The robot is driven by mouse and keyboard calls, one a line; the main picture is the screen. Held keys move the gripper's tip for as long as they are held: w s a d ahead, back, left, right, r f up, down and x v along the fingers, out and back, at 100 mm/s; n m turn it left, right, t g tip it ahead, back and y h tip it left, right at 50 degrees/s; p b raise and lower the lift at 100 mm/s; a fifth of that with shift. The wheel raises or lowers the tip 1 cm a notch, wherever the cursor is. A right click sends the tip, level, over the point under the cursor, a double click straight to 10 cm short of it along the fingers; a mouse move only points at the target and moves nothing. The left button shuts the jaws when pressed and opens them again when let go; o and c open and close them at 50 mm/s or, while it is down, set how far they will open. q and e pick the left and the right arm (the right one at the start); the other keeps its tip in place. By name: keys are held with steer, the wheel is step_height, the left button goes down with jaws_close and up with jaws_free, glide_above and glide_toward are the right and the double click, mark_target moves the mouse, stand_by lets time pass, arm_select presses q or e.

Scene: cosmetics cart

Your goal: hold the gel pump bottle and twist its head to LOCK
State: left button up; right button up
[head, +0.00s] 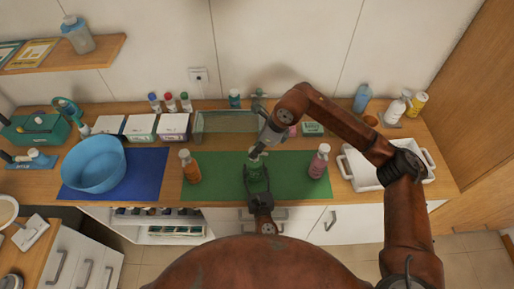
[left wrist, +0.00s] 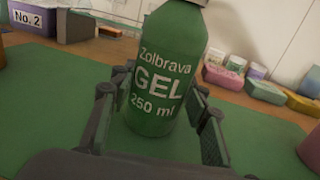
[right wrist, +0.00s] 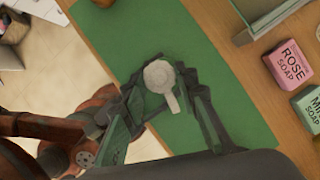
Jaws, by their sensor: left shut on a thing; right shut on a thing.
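The green gel pump bottle (left wrist: 168,75) stands upright on the green mat (left wrist: 262,136); its label reads Zolbrava GEL 250 ml. My left gripper (left wrist: 160,110) is shut around the body of the bottle from the near side. My right gripper (right wrist: 165,92) reaches down from above and is shut on the pale pump head (right wrist: 160,76), whose nozzle points toward the lower right in the right wrist view. In the head view the bottle is mostly hidden between my left gripper (head: 257,180) and my right gripper (head: 258,152). Any lock marking is too small to see.
An orange bottle (head: 189,166) stands left of the grippers and a pink bottle (head: 319,161) to the right, both on the mat. A glass box (head: 215,123) stands behind. A blue bowl (head: 93,165) and a white tray (head: 361,182) flank the mat. Soap boxes (right wrist: 289,61) lie near my right gripper.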

steer(key=o, duration=1.2)
steer(key=v, duration=1.2)
steer(key=shift+d, duration=0.1)
arm_select(q)
steer(key=o, duration=1.5)
arm_select(e)
steer(key=shift+f, duration=0.1)
